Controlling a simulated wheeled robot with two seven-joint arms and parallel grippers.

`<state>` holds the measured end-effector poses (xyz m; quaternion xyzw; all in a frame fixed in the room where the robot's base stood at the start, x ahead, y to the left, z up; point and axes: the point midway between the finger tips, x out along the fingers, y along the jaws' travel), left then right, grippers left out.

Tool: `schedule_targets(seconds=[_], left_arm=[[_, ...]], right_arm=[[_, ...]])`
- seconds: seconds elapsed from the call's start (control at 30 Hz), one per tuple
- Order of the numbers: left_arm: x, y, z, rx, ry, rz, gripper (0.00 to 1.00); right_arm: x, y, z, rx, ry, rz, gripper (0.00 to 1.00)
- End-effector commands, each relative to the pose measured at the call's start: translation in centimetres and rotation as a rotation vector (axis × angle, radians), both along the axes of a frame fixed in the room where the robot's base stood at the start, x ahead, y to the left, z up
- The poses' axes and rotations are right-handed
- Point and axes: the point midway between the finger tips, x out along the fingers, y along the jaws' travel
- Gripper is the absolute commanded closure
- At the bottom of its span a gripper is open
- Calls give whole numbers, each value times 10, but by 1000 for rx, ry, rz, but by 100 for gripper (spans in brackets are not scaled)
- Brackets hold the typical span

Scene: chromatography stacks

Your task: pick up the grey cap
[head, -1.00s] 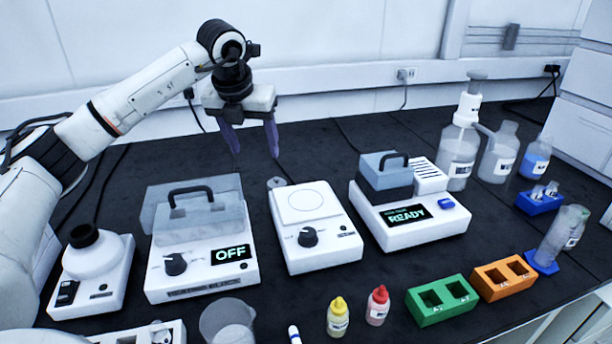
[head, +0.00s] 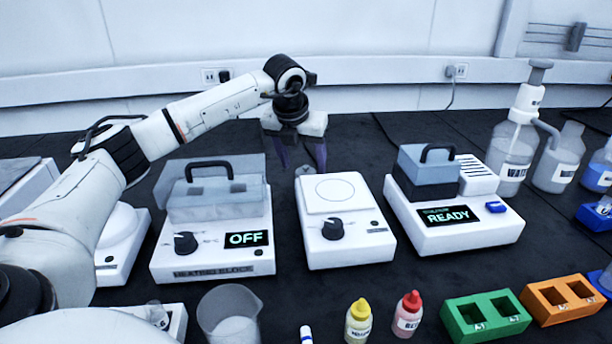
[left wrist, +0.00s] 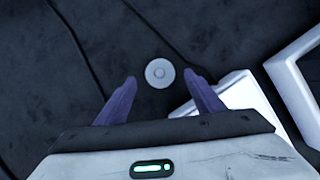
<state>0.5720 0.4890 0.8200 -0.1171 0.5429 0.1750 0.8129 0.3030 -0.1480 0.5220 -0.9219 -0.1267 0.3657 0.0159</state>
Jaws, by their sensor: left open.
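The grey cap (left wrist: 159,73) is a small round disc with a raised centre, lying on the dark bench. In the left wrist view it sits just beyond the fingertips, between their lines. My left gripper (left wrist: 158,80) is open and empty, its two purple fingers apart on either side of the cap's line. In the head view my left gripper (head: 302,162) points down behind the white stirrer, low over the bench. The cap is hard to make out there between the fingers. My right gripper is not in view.
The white stirrer (head: 345,228) stands just in front of my left gripper. The heating block (head: 212,258), reading OFF, is to its left, and a device reading READY (head: 450,235) is to its right. Cables cross the bench behind. Bottles and coloured racks stand further right.

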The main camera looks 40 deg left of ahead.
Motion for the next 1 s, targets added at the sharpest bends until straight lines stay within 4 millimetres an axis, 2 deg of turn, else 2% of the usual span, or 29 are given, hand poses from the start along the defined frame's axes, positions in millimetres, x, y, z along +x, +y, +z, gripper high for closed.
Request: schedule_targets(seconds=[0.03, 0.17, 0.43, 0.7, 1.0], left_arm=[[3, 1, -10, 0, 3, -1, 38], [8, 3, -23, 0, 2, -2, 38], [9, 4, -25, 1, 0, -2, 38], [9, 4, -25, 0, 0, -1, 81], [9, 4, -19, 0, -1, -1, 82]], right_arm=[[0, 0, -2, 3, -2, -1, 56], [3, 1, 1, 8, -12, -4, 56], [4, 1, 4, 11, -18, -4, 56], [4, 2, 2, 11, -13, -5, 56], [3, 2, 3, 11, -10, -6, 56]])
